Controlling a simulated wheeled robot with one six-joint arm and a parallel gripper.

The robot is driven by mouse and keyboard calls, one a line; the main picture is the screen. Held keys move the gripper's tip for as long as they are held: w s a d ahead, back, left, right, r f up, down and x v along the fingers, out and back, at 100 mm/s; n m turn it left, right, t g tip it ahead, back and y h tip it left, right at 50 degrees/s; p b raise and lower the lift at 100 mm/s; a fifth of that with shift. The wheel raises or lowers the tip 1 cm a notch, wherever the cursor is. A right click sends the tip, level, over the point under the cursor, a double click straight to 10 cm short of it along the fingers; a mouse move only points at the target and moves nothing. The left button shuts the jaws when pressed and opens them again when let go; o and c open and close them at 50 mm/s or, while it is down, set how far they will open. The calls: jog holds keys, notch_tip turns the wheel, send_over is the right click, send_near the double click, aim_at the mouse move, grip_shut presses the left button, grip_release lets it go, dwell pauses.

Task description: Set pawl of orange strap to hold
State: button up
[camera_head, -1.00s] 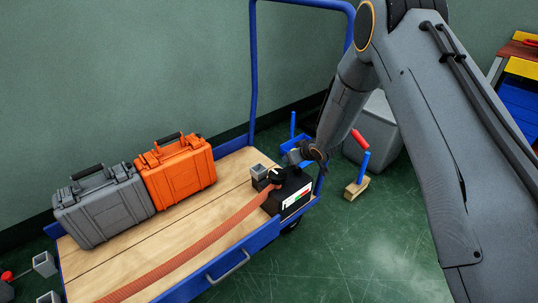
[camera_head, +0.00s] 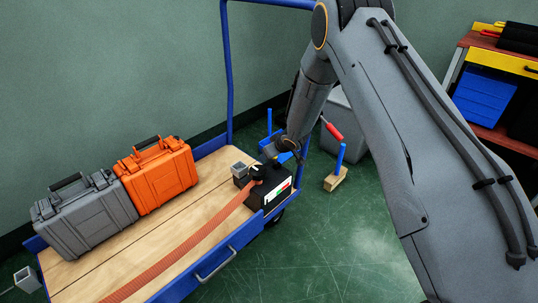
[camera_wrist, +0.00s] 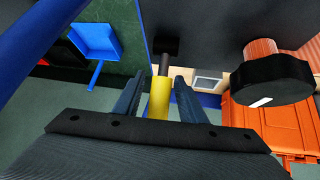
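The orange strap (camera_head: 180,247) runs along the wooden deck of a blue cart into a black box (camera_head: 270,188) with a coloured label. The wrist view shows the box's dark face (camera_wrist: 215,25), a black knob (camera_wrist: 272,80) and a bit of strap (camera_wrist: 262,50). A yellow grip on a dark rod, seemingly the pawl lever (camera_wrist: 159,97), sticks out from the box. My gripper (camera_wrist: 160,85) has one finger on each side of the yellow grip, with narrow gaps showing. In the head view my gripper (camera_head: 274,152) is at the box's far side, its fingers unclear.
An orange case (camera_head: 158,178) and a grey case (camera_head: 84,215) stand on the deck's left part. The cart's blue handle (camera_head: 228,80) rises behind. Floor in front is clear.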

jog(key=p+v, duration=0.2)
jog(key=v, duration=0.6)
dwell(0.5)
